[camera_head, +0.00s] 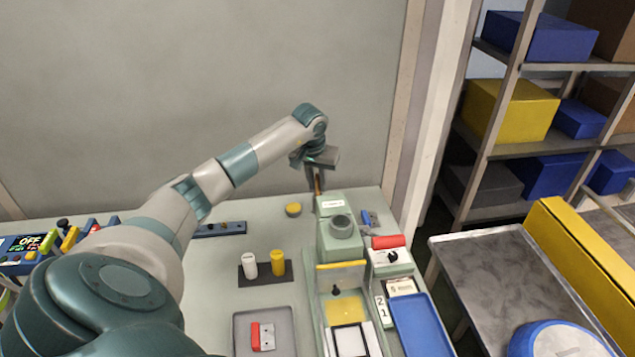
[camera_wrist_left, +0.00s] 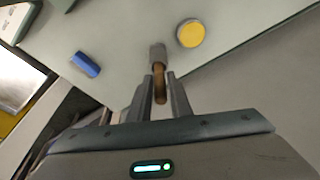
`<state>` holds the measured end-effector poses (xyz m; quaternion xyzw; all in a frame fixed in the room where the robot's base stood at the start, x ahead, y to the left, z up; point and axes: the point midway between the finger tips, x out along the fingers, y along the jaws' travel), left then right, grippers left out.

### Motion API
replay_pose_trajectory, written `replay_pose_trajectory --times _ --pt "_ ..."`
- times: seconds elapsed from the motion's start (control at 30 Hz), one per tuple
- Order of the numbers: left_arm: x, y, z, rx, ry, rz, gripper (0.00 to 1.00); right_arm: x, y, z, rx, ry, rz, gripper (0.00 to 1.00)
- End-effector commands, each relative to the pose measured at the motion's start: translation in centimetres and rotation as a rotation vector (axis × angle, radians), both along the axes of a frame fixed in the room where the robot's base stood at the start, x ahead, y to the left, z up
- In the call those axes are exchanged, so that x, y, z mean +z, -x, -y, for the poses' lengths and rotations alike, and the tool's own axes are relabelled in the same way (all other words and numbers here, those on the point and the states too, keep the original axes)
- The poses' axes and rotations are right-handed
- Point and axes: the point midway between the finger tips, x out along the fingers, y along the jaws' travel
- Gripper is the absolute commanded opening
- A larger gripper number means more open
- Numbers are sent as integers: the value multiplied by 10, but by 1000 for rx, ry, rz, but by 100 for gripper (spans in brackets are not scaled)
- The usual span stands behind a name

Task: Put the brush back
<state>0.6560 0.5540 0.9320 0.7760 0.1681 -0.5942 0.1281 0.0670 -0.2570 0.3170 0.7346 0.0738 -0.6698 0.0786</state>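The brush has a brown handle (camera_wrist_left: 160,92) and a grey end (camera_wrist_left: 157,56) in the left wrist view. My left gripper (camera_wrist_left: 160,90) has its fingers on both sides of the handle and appears closed on it. In the head view, my left gripper (camera_head: 316,172) is at the far side of the table, behind the green-grey machine. A bit of the brown handle (camera_head: 317,185) shows below it. I cannot tell whether the brush touches the table. No brush holder can be made out for certain. My right gripper is not in view.
A yellow round piece (camera_head: 293,209) and a blue block (camera_head: 369,218) lie near the gripper. The machine (camera_head: 338,238) stands close in front. White (camera_head: 249,265) and yellow (camera_head: 277,263) cylinders, a grey tray (camera_head: 240,340) and a blue tray (camera_head: 418,325) are nearer.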

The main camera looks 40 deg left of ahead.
Motion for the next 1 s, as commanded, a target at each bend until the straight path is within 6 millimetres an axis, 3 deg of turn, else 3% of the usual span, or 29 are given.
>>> replay_pose_trajectory --times 0.57,0.77,1.0 --pt "8 0 0 0 0 3 31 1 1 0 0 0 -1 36" --pt "33 7 3 -1 -1 4 31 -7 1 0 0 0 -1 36" --pt "75 16 7 0 -1 5 31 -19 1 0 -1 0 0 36"
